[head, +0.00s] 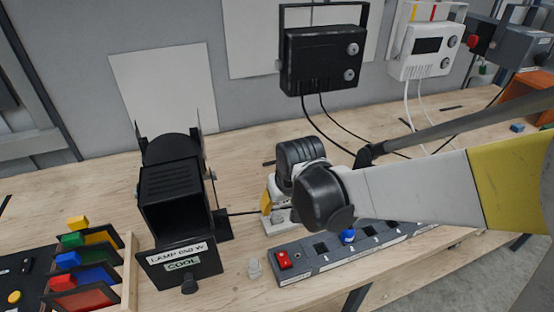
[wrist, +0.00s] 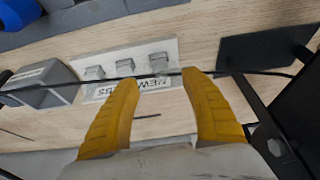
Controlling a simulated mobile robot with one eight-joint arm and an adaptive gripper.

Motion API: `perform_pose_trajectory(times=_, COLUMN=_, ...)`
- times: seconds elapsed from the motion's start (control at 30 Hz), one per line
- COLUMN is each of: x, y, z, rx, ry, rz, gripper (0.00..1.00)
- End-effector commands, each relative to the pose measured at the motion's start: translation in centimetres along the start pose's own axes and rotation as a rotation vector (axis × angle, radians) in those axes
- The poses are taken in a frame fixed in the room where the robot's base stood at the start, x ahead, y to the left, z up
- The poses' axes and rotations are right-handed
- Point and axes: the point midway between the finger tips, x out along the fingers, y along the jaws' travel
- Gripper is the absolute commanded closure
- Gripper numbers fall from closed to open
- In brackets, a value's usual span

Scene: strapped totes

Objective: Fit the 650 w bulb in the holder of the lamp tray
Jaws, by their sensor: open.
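The lamp (head: 172,190) is a black housing at the left in the head view. Its lower front panel reads "LAMP 650 W" and "COOL" (head: 182,263); I cannot make out the holder. A white tray (wrist: 170,45) labelled "NEW BULBS" carries three small clear bulbs in the wrist view: left (wrist: 95,72), middle (wrist: 125,67) and right (wrist: 158,62). Their wattages cannot be read. My gripper (wrist: 160,80) is open and empty, its yellow fingers pointing at the tray, with the right bulb in line with the gap. In the head view my arm mostly hides the tray (head: 273,226).
A small clear piece (head: 254,268) stands on the bench near the front edge. A grey switch strip (head: 325,262) with a red switch runs beside it. A black cable (wrist: 215,72) crosses near my fingertips. Coloured filters (head: 85,300) in a rack stand at the left.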

Motion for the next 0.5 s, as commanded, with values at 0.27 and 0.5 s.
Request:
perform_pose_trajectory(times=0.27, x=5.7, y=0.0, z=0.1, rx=0.0, ry=0.001, rz=0.0, gripper=0.46)
perform_pose_trajectory(times=0.5, x=8.4, y=0.0, z=0.0, rx=0.001, ry=0.001, rz=0.0, gripper=0.46)
